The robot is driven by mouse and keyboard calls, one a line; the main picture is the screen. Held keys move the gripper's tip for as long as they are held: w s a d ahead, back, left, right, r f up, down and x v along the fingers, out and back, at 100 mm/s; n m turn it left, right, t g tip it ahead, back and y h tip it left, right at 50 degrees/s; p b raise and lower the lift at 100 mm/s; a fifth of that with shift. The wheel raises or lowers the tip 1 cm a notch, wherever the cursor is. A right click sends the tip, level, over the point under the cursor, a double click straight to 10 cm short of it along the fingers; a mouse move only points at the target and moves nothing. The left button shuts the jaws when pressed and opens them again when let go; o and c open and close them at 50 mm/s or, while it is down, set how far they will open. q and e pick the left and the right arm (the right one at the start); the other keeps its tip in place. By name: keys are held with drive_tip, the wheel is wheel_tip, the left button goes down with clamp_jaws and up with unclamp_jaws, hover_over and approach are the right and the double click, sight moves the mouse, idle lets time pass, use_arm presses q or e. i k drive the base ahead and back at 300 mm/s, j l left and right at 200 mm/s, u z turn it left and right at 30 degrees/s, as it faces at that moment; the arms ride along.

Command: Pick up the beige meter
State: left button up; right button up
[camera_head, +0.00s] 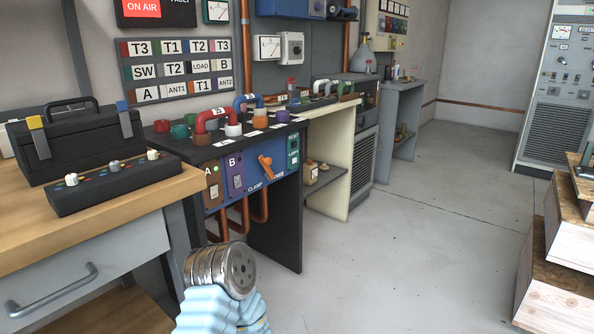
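A small beige box with a reddish-brown top part (311,172), which may be the beige meter, sits on the shelf under the cream-sided console. It is too small to make out a dial. Part of the shelf is hidden by the dark side panel of the nearer console. Neither gripper shows in the head view. A silver and light-blue part at the bottom edge looks like a piece of my own arm.
The wooden workbench (110,215) at left holds a black toolbox (75,140) and a control box (120,180). The patch console (250,175) stands beyond. Wooden crates (565,285) stand at right, a grey rack (560,90) behind. The middle floor is clear.

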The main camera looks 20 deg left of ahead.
sight(309, 172)
drive_tip(key=i+l+u, duration=0.3)
drive_tip(key=i+u, duration=0.2)
drive_tip(key=i+l+u, duration=0.5)
drive_tip(key=i+z, duration=0.1)
drive_tip(key=z, duration=0.45)
drive_tip(key=i+l, duration=0.05)
